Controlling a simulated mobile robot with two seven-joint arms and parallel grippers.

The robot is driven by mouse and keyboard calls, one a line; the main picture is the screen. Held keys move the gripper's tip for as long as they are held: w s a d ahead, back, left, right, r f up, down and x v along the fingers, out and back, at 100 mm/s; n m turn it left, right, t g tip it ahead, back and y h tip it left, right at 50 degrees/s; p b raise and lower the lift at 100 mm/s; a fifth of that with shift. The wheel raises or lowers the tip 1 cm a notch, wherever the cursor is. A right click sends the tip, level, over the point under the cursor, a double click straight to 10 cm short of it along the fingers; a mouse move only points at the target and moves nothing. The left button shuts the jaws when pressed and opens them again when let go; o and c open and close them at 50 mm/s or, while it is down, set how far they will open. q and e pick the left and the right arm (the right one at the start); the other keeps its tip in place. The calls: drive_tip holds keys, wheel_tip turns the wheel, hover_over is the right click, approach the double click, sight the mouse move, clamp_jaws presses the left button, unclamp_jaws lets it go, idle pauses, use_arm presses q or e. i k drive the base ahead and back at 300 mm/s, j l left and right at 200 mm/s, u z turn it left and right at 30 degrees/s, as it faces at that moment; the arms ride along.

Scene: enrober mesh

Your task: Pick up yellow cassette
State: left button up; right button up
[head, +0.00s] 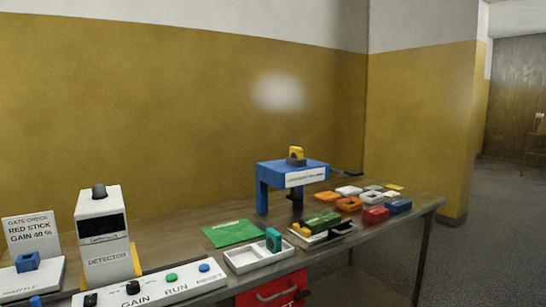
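Several small coloured blocks and frames lie at the right end of the table. A flat yellow piece (395,187) lies at the back of this group, close to the wall. Another yellow piece (296,151) sits in a dark holder on top of the blue stand (281,167). A small yellow bit (304,230) shows beside the green block (321,220). All are too small for me to tell which is the yellow cassette. Neither of my grippers is in view.
The table (180,230) runs along a yellow wall. Orange frames (349,204), a red block (375,214) and a blue block (398,206) crowd its right end. A white tray (245,264), green sheet (232,233), detector (103,240) and button panel (150,287) stand further left.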

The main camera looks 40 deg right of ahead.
sight(296, 152)
drive_tip(key=l+u, duration=0.25)
drive_tip(key=l, duration=0.2)
drive_tip(key=k+l+u, duration=0.1)
drive_tip(key=l+u, duration=0.15)
drive_tip(key=l, duration=0.15)
drive_tip(key=k+l, duration=0.1)
drive_tip(key=l, duration=0.25)
drive_tip(key=l+u, duration=0.15)
drive_tip(key=l, duration=0.25)
drive_tip(key=k+l, duration=0.15)
drive_tip(key=l, duration=0.2)
drive_tip(key=k+l+u, duration=0.1)
drive_tip(key=l, duration=0.3)
drive_tip(key=k+l+u, duration=0.1)
drive_tip(key=l, duration=0.25)
